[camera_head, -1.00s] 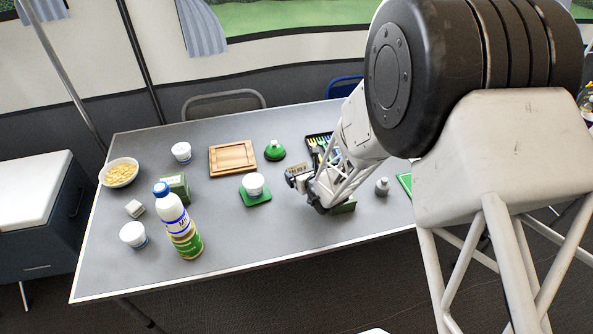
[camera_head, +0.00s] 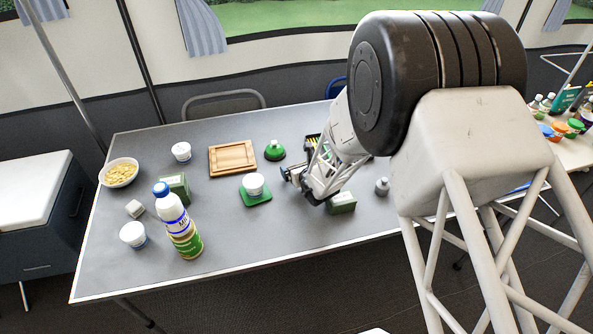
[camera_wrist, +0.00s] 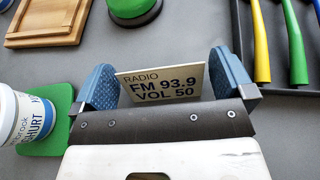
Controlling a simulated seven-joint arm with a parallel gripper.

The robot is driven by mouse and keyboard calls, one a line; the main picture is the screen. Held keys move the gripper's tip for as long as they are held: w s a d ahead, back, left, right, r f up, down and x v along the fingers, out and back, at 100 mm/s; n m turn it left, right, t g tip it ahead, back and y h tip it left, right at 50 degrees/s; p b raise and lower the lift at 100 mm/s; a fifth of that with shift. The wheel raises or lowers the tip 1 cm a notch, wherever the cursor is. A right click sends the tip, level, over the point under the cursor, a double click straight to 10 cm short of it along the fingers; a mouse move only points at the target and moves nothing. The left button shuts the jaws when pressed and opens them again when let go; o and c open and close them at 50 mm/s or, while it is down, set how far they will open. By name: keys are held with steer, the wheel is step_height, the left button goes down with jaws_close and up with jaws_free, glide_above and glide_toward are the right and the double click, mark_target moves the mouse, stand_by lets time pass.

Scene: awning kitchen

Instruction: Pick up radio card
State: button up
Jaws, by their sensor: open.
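The radio card, a cream card with dark print "RADIO FM 93.9 VOL 50" (camera_wrist: 160,86), stands in the middle of the wrist view. My gripper (camera_wrist: 164,66) is open, with one blue-padded finger on each side of the card. The left finger lies close to the card's left edge; a gap shows at the right. I cannot tell whether either finger touches it. The card's lower part is hidden behind my gripper's dark bar. In the head view, my gripper (camera_head: 288,174) is low over the table, and the card cannot be made out clearly there.
A yogurt cup (camera_head: 252,184) on a green coaster (camera_head: 256,199) stands left of my gripper. A wooden board (camera_head: 232,158) and green-topped object (camera_head: 274,150) lie behind. A cutlery tray (camera_wrist: 285,88) is at right. A green box (camera_head: 341,203) and grey bottle (camera_head: 382,187) stand nearby.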

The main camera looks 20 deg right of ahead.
stand_by(0.4)
steer(key=c, duration=0.8)
steer(key=shift+o, duration=0.2)
steer(key=shift+r, duration=0.2)
steer(key=shift+r, duration=0.5)
steer(key=shift+s+r, duration=0.25)
steer(key=shift+r, duration=0.35)
steer(key=shift+s+r, duration=0.2)
steer(key=shift+r, duration=0.35)
steer(key=s, duration=0.5)
steer(key=s+r, duration=0.1)
steer(key=s, duration=0.9)
steer(key=shift+a+r, duration=0.2)
steer(key=shift+a, duration=0.1)
